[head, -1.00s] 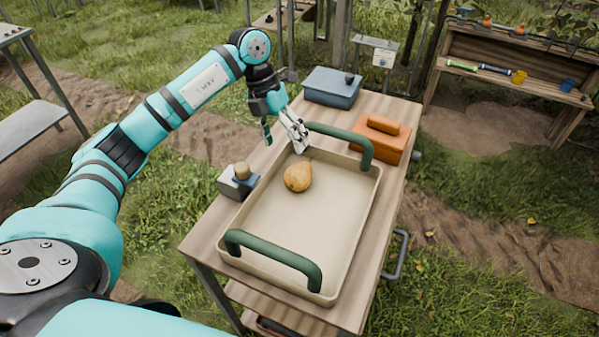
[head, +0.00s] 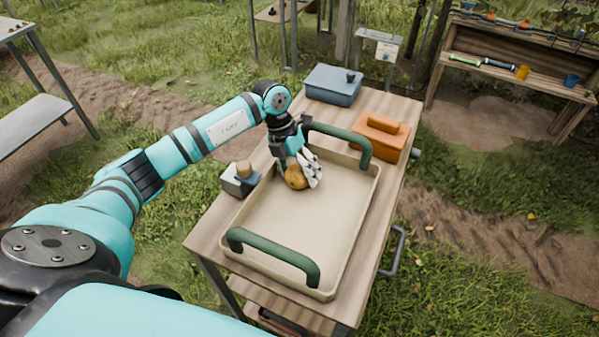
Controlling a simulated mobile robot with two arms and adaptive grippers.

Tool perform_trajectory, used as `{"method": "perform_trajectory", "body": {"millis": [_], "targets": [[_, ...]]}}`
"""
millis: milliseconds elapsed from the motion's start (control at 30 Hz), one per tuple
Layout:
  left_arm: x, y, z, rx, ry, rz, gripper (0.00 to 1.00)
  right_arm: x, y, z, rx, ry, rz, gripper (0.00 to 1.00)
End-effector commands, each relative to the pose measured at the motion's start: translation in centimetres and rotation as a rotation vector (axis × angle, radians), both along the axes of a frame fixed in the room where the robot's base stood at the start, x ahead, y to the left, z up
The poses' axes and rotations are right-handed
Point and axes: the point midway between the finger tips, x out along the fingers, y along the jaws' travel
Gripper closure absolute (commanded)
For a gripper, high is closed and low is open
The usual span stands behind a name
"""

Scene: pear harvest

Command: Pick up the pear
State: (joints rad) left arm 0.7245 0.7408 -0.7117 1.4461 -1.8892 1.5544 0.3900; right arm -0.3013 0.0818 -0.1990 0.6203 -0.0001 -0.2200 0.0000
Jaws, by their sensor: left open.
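The brown-yellow pear (head: 296,178) lies in the far left part of a beige tray (head: 300,232) with two green handles. My left gripper (head: 299,178) is down at the pear, with its fingers open around it. One finger is on the pear's right side and the other is at its left, partly hidden. The gripper covers the pear's upper part. I cannot tell whether the fingers touch it. My right gripper is not in view.
The tray stands on a wooden cart (head: 212,222). A blue-grey box (head: 333,87) and an orange box (head: 379,140) stand behind and right of it. The tray's front and right are clear.

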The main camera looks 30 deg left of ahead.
Motion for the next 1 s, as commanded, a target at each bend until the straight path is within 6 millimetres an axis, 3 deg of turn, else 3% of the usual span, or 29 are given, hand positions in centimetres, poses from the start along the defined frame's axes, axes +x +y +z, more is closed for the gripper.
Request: {"method": "perform_trajectory", "body": {"millis": [67, 433, 767, 1000], "targets": [[0.0, 0.0, 0.0, 0.0, 0.0, 0.0, 0.27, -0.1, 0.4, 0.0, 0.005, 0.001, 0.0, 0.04], [0.0, 0.0, 0.1, 0.0, 0.0, 0.0, 0.75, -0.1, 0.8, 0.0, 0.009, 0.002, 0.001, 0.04], [0.1, 0.1, 0.4, 0.0, -0.003, 0.0, 0.77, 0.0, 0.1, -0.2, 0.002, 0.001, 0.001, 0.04], [0.2, 0.1, 2.4, 0.0, -0.006, 0.0, 0.77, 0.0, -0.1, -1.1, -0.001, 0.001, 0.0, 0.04]]}}
